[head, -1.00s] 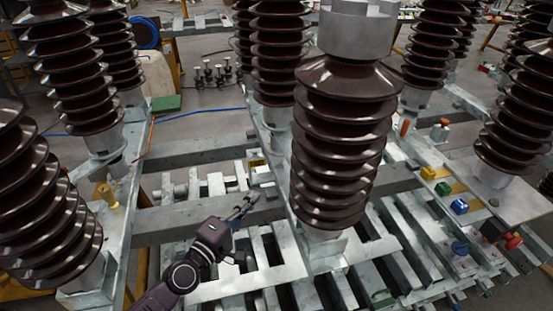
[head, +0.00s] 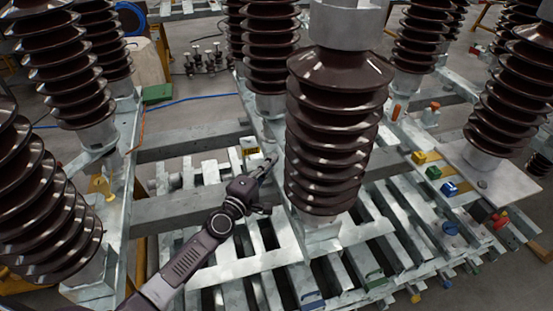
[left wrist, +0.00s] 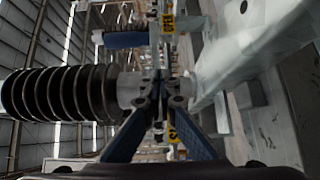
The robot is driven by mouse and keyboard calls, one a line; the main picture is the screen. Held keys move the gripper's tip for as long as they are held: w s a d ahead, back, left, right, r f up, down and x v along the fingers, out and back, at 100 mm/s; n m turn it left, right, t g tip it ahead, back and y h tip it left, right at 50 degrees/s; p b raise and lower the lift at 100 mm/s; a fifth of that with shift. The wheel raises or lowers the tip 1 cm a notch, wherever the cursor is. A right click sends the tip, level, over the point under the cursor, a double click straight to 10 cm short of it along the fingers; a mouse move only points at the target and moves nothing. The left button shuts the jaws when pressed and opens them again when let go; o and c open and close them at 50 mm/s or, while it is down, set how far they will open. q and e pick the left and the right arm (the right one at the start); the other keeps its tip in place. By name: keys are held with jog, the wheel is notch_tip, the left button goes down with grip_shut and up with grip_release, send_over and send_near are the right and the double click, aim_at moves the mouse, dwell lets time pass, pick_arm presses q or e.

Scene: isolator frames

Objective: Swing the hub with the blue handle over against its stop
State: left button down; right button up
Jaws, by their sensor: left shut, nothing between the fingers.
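My left gripper (head: 266,167) is shut and empty, held over the slatted steel frame just left of the big centre insulator. In the left wrist view its two blue-grey fingers (left wrist: 158,100) meet at the tips. Several blue parts show: a blue block (head: 449,189) and a round blue knob (head: 450,228) on the right of the frame, and a blue piece (head: 312,300) at the bottom edge. I cannot tell which is the handle of the hub. The left wrist view shows a bluish bar (left wrist: 125,40) beyond the fingers. My right gripper is out of view.
The brown ribbed centre insulator (head: 335,130) stands close right of my gripper. More insulators (head: 45,215) stand left, behind and right. Yellow (head: 425,157), green (head: 433,172) and red (head: 500,220) parts sit at the right.

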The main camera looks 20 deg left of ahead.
pick_arm(q)
jog(key=shift+w+d, duration=0.5)
jog(key=shift+d, duration=0.15)
jog(key=shift+w+d+r+p, duration=0.15)
jog(key=shift+w+d, duration=0.1)
jog(key=shift+d, duration=0.35)
jog(key=shift+w+d+r+p, duration=0.15)
jog(key=shift+w+d, duration=0.1)
jog(key=shift+d, duration=0.35)
jog(key=shift+w+d+f, duration=0.15)
jog(key=shift+d+f, duration=0.1)
jog(key=shift+d, duration=0.1)
jog(key=shift+a, duration=0.1)
